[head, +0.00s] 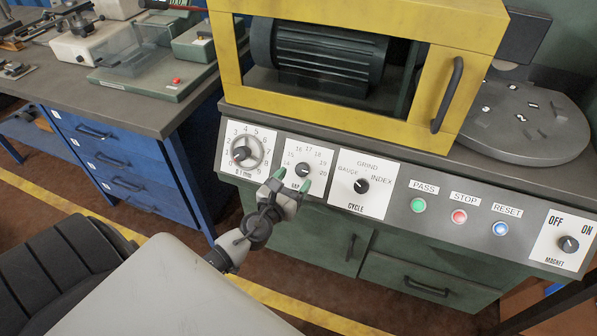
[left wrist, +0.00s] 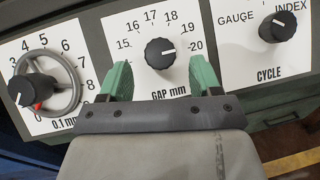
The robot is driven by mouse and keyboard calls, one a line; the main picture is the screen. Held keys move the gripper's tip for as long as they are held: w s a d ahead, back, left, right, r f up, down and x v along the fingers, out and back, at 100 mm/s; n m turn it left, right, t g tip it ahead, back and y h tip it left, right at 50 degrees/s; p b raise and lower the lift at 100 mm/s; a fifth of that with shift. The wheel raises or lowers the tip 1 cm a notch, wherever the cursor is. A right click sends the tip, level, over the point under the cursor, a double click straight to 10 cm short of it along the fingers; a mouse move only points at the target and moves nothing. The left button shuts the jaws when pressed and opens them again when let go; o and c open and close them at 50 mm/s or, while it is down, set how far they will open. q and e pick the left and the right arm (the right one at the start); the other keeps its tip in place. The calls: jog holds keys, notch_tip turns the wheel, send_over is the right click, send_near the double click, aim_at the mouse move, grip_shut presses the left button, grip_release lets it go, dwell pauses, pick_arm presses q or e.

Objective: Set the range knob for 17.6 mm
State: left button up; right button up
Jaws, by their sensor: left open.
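The range knob (head: 303,170) is a black knob on a white plate marked "GAP mm", with numbers from 14 to 20. In the left wrist view this knob (left wrist: 160,53) has a white line pointing right, roughly at 20. My left gripper (head: 291,180) is open in front of the plate's lower part. In the left wrist view its green fingers (left wrist: 161,77) stand apart, one on each side below the knob, not closed on it. To the left is the 0.1 mm dial (head: 241,153) with a grey ring; its black knob (left wrist: 35,91) also shows in the left wrist view.
The cycle knob (head: 362,186) is close on the right, then green, red and blue buttons and the magnet knob (head: 568,244). A yellow guard frame (head: 360,118) stands above the panel. A blue drawer bench (head: 98,137) stands at left.

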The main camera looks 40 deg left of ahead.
aim_at(303, 169)
pick_arm(q)
jog(key=shift+w+a, duration=0.15)
jog(key=shift+w, duration=1.15)
jog(key=shift+c, duration=0.5)
jog(key=c, duration=0.8)
jog(key=shift+n, duration=0.3)
